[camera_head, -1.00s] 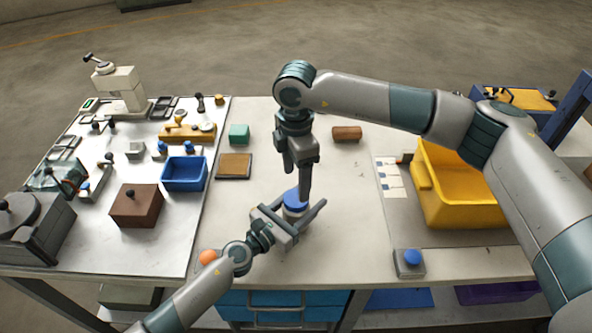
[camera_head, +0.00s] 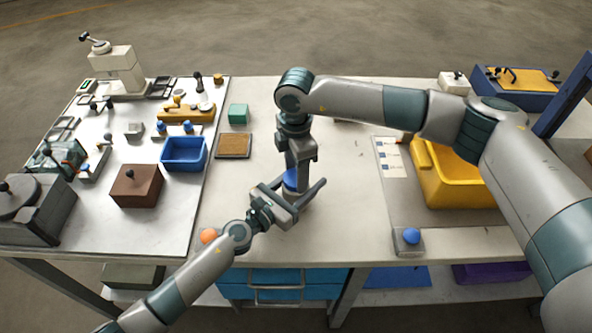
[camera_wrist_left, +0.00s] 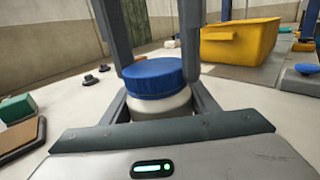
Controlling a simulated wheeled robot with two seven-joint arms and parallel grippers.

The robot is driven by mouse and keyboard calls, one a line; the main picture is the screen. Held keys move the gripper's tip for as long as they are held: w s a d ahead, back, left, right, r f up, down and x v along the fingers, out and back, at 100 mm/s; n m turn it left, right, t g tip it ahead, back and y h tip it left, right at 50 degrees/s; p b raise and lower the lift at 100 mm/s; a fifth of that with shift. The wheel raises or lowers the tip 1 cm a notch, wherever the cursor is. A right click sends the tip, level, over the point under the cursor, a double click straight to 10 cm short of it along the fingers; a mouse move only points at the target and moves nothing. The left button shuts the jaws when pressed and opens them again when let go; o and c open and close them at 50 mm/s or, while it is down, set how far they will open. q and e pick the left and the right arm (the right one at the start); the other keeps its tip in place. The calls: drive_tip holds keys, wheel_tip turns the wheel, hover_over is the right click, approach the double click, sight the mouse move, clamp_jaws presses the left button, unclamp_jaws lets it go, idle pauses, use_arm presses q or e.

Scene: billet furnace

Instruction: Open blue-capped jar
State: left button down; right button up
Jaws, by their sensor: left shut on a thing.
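The jar has a blue cap (camera_head: 290,179) and stands upright at the middle of the table. In the left wrist view the cap (camera_wrist_left: 154,76) sits on the white jar body (camera_wrist_left: 162,105). My left gripper (camera_head: 294,190) is shut on the jar body, one finger on each side. My right gripper (camera_head: 298,185) points down from above at the cap and partly hides it in the head view. In the left wrist view its two dark fingers flank the cap closely; I cannot tell whether they touch it.
A blue bin (camera_head: 184,155), a brown box (camera_head: 136,187) and a teal block (camera_head: 238,114) stand to the left. An orange ball (camera_head: 208,236) lies near the front edge by my left arm. A yellow bin (camera_head: 455,185) and blue button (camera_head: 411,237) are right.

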drive_tip(key=shift+c, duration=1.2)
drive_tip(key=shift+n, duration=0.3)
